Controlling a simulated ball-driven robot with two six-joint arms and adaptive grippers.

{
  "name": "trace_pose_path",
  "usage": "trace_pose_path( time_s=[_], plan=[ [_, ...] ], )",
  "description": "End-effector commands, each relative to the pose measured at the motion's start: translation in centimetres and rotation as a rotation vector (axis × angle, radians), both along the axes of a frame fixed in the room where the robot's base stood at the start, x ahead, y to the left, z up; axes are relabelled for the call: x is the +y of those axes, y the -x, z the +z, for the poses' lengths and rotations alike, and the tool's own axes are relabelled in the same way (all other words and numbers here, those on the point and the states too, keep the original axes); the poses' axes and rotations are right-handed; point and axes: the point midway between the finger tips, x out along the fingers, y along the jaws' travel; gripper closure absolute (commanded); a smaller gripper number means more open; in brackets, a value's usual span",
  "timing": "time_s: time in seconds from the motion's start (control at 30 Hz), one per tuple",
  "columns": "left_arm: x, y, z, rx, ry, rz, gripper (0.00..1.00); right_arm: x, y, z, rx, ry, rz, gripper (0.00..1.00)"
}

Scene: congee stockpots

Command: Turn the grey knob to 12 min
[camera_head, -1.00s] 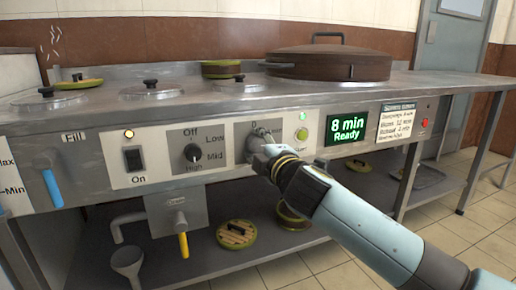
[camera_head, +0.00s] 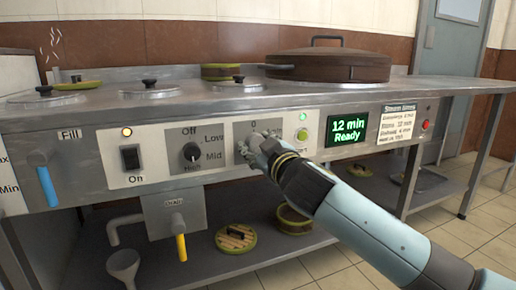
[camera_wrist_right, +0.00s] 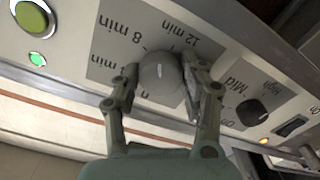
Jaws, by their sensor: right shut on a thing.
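The grey knob (camera_wrist_right: 160,74) sits on a grey dial plate marked 0, 8 min and 12 min in the right wrist view. My right gripper (camera_head: 250,150) is shut on the knob, one finger on each side of it. In the head view the gripper hides most of the knob and part of its scale. The green-lit display (camera_head: 347,130) beside the dial reads "12 min Ready". My left gripper is not in view.
A black heat knob (camera_head: 192,153) and a black On switch (camera_head: 131,158) are left of the dial. A green button (camera_head: 302,134) is close on its right. A blue lever (camera_head: 48,186) stands at the far left. Lidded pots line the counter top above.

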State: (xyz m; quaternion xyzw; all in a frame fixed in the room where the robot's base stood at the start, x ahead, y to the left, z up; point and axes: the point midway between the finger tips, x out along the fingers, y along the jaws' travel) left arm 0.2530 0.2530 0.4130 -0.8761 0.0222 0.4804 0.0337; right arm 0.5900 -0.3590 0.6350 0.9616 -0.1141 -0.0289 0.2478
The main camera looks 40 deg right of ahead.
Motion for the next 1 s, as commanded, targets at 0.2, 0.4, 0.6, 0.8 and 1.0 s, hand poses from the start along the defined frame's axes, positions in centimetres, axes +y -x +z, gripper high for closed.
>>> trace_pose_path(
  time_s=[0.2,0.4,0.6,0.8,1.0],
  plan=[
    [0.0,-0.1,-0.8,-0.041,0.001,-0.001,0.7,0.0,0.1,-0.6,-0.037,-0.192,-0.002,0.89],
    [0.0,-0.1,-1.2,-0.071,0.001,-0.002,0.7,0.0,0.1,-0.6,-0.072,-0.338,-0.002,0.89],
    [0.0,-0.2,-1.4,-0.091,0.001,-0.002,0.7,0.0,0.1,-0.5,-0.096,-0.437,-0.004,0.89],
    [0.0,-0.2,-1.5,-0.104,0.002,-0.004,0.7,0.0,0.1,-0.5,-0.109,-0.492,-0.003,0.89],
    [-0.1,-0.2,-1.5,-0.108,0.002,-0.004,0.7,0.0,0.1,-0.5,-0.113,-0.51,-0.003,0.89]
  ],
)
